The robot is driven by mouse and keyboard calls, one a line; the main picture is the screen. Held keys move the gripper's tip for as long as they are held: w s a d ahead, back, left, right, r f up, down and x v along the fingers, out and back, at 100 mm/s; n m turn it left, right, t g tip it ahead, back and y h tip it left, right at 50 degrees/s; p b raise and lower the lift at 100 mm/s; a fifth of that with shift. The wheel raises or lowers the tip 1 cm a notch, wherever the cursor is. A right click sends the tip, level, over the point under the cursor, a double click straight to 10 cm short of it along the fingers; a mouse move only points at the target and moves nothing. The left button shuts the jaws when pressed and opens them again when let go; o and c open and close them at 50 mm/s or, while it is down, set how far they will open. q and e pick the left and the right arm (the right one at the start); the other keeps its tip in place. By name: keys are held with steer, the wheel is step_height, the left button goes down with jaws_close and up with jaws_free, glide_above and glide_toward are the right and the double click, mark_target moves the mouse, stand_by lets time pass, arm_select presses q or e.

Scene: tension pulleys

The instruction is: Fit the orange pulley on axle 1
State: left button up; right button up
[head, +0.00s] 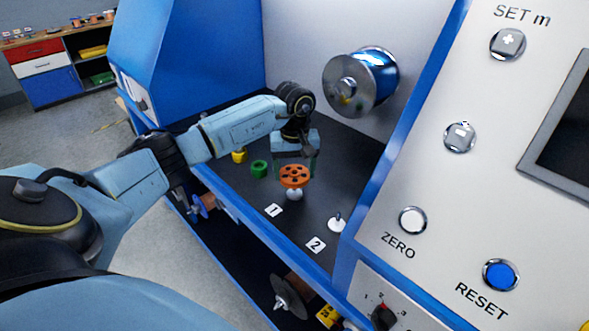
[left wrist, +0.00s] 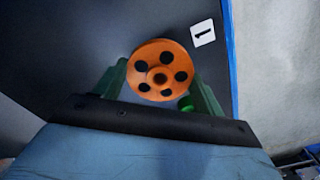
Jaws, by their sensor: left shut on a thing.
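The orange pulley (head: 295,175), a disc with dark round holes, is held between the green fingers of my left gripper (head: 296,168). In the left wrist view the orange pulley (left wrist: 160,70) lies between the two fingertips (left wrist: 158,80), face to the camera. In the head view the pulley is over the white base of axle 1 (head: 294,195), behind the "1" label (head: 273,210). The pulley hides the pin of axle 1, so I cannot tell whether it is around the pin or above it. My right gripper is not in view.
Axle 2 (head: 336,224) stands bare to the right, by the "2" label (head: 316,245). A green pulley (head: 259,169) and a yellow one (head: 239,156) are on the dark deck to the left. A metal spool (head: 360,82) sticks out of the back wall. The control panel (head: 480,170) bounds the right side.

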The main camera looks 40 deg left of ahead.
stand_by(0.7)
arm_select(q)
steer(key=shift+f+b, duration=0.1)
steer(key=shift+b, duration=0.2)
steer(key=shift+f+b, duration=1.15)
steer(key=shift+f, duration=0.25)
steer(key=shift+f, duration=0.15)
steer(key=shift+f+b, duration=0.7)
steer(key=shift+b, duration=0.05)
steer(key=shift+f, duration=0.15)
stand_by(0.5)
steer(key=o, duration=1.1)
steer(key=shift+o, duration=0.2)
